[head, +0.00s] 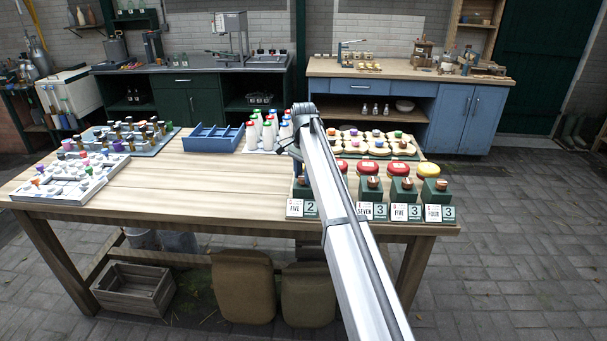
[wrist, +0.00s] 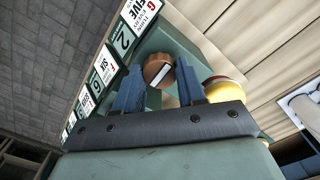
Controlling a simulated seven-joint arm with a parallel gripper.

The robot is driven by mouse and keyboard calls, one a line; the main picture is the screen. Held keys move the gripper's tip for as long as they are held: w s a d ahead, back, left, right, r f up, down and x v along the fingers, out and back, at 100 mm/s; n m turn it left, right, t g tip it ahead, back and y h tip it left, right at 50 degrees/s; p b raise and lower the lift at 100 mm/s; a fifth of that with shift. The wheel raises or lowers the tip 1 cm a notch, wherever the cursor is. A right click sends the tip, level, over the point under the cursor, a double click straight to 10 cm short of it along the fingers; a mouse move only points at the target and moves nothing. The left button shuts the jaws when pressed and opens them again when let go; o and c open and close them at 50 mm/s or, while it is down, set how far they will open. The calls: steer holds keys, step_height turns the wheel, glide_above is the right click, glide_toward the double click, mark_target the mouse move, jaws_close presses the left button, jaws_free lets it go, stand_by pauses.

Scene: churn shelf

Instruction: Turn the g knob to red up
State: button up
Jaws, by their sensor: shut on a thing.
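The knob at the card with the red G (wrist: 160,70) is round and brown, with a white bar across its face. It sits on a green block (wrist: 168,42), in front of the card reading FIVE and 2 (wrist: 125,40). My gripper (wrist: 159,76) has one blue finger on each side of this knob and is shut on it. Behind the right finger is a round cap (wrist: 225,91), yellow with a red edge. In the head view the FIVE 2 card (head: 302,208) is leftmost in the row, and my arm hides most of its block and knob.
Similar green blocks with brown knobs (head: 407,184) stand close along the table's right front edge, with cards before them and red caps (head: 399,169) or a yellow cap (head: 428,170) behind. The wooden table's middle (head: 190,185) is clear. A blue divided tray (head: 210,140) stands farther back.

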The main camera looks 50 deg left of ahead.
mark_target(303, 177)
steer(key=n, duration=0.8)
steer(key=shift+n, duration=0.3)
steer(key=n, duration=0.4)
steer(key=shift+n, duration=2.4)
steer(key=o, duration=1.1)
steer(key=shift+c, duration=0.2)
step_height(303, 177, up, 14)
steer(key=shift+d+f, duration=0.1)
steer(key=shift+f, duration=0.05)
